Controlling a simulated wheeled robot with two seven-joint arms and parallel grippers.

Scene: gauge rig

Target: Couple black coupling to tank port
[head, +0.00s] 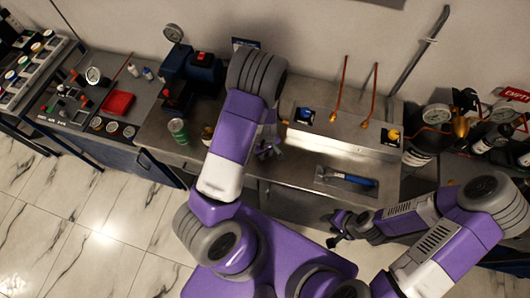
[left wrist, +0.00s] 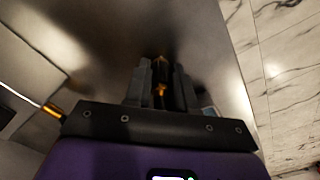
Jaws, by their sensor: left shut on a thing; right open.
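My left gripper (head: 268,150) is low over the steel bench, mostly hidden behind my own left arm. In the left wrist view its fingers (left wrist: 162,85) are shut on a dark piece with brass showing, which looks like the black coupling (left wrist: 161,90). Its far end is hard to make out. A steel box on the bench has a blue fitting (head: 304,115) and a yellow fitting (head: 392,135) on dark plates. I cannot tell which fitting is the tank port. My right gripper (head: 340,230) is open and empty in front of the bench.
Two orange hoses with brass ends (head: 333,116) (head: 364,124) hang by the steel box. A blue-handled tool (head: 350,178) lies on a tray. A green can (head: 178,131) and a blue machine (head: 190,75) stand left. Dark cylinders with gauges (head: 437,115) stand right.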

